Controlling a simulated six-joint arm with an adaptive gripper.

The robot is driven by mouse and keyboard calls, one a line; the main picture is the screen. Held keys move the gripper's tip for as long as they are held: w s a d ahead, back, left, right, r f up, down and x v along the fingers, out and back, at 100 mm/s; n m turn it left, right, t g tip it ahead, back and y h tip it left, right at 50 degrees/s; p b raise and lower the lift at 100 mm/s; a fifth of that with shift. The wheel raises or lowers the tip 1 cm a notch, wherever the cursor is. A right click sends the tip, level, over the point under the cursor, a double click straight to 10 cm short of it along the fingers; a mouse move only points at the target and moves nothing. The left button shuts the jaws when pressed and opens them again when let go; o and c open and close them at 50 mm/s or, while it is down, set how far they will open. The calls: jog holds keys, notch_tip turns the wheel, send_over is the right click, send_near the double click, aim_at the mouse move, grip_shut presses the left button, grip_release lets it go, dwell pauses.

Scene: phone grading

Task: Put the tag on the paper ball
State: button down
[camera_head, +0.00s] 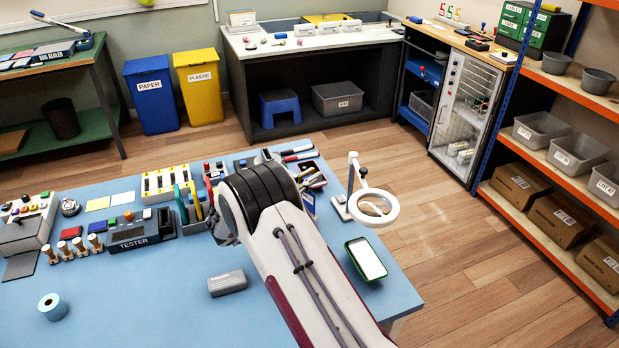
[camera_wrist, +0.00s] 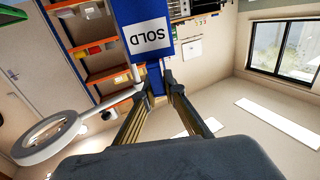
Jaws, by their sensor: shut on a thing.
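A blue tag (camera_wrist: 146,12) with an upside-down white SOLD label shows at the top of the wrist view. My gripper (camera_wrist: 153,80) is shut on its narrow blue lower part, and the wide part sticks out beyond the fingertips. In the head view my arm covers the gripper. I see no paper ball in either view; it may be hidden behind my arm.
A ring magnifier on a stand (camera_head: 374,206) is right of my arm and also looms at left in the wrist view (camera_wrist: 44,128). A green-rimmed tray (camera_head: 350,244), grey case (camera_head: 227,282) and tape roll (camera_head: 52,306) lie on the blue table (camera_head: 150,300). Its front is mostly clear.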

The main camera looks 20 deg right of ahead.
jog(key=shift+f, duration=0.1)
jog(key=c, duration=2.1)
grip_release()
jog(key=shift+a, duration=0.1)
jog(key=v, duration=1.2)
